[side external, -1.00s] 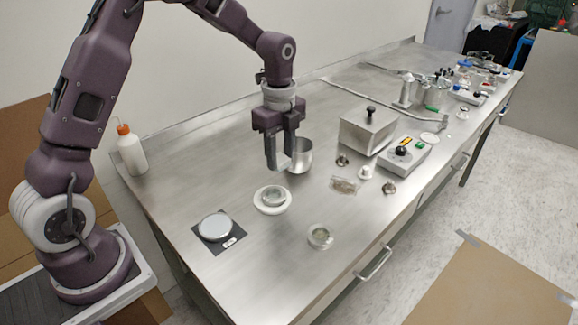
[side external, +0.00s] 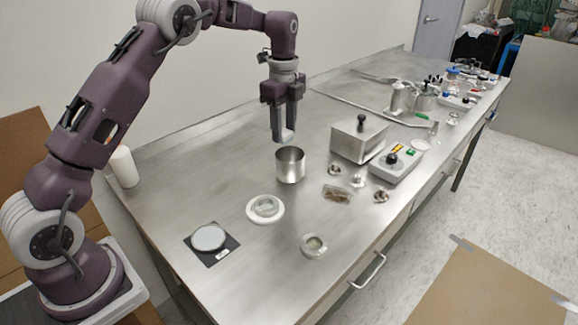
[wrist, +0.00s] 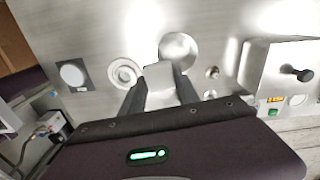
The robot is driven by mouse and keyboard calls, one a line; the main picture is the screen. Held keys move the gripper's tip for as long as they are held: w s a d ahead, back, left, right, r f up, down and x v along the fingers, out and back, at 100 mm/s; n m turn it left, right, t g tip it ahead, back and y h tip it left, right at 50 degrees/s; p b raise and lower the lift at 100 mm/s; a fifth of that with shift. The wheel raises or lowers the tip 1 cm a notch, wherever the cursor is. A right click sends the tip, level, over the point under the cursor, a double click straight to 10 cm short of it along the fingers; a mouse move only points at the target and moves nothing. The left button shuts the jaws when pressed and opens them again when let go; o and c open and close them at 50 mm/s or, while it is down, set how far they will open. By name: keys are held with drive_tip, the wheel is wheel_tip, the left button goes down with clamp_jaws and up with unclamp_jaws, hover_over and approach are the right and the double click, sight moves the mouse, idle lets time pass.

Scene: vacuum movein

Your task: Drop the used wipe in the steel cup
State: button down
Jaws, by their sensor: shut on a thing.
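The steel cup (side external: 290,168) stands upright on the metal bench, its open top facing up. It also shows in the wrist view (wrist: 179,46), just beyond my fingers. My gripper (side external: 284,136) points down above the cup, near its rim, and is shut on the pale used wipe (side external: 285,137). The wipe also shows between my fingers in the wrist view (wrist: 159,78), beside the cup's mouth and partly overlapping it. The wipe appears to be outside the cup, and its exact height above the rim is hard to tell.
A white ring-shaped dish (side external: 251,217) and a small round glass item (side external: 313,246) lie nearer the front. A pad with a pale disc (side external: 209,238) is at left. A lidded steel box (side external: 357,143) and a control box (side external: 396,163) stand to the right.

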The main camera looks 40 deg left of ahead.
drive_tip(key=w+r+m, duration=0.1)
drive_tip(key=w+r, duration=0.3)
wheel_tip(320, 180, down, 6)
drive_tip(key=shift+s+d, duration=0.2)
drive_tip(key=shift+d, duration=0.15)
drive_tip(key=c, duration=0.8)
unclamp_jaws()
wheel_tip(320, 180, up, 7)
drive_tip(key=shift+r, duration=0.1)
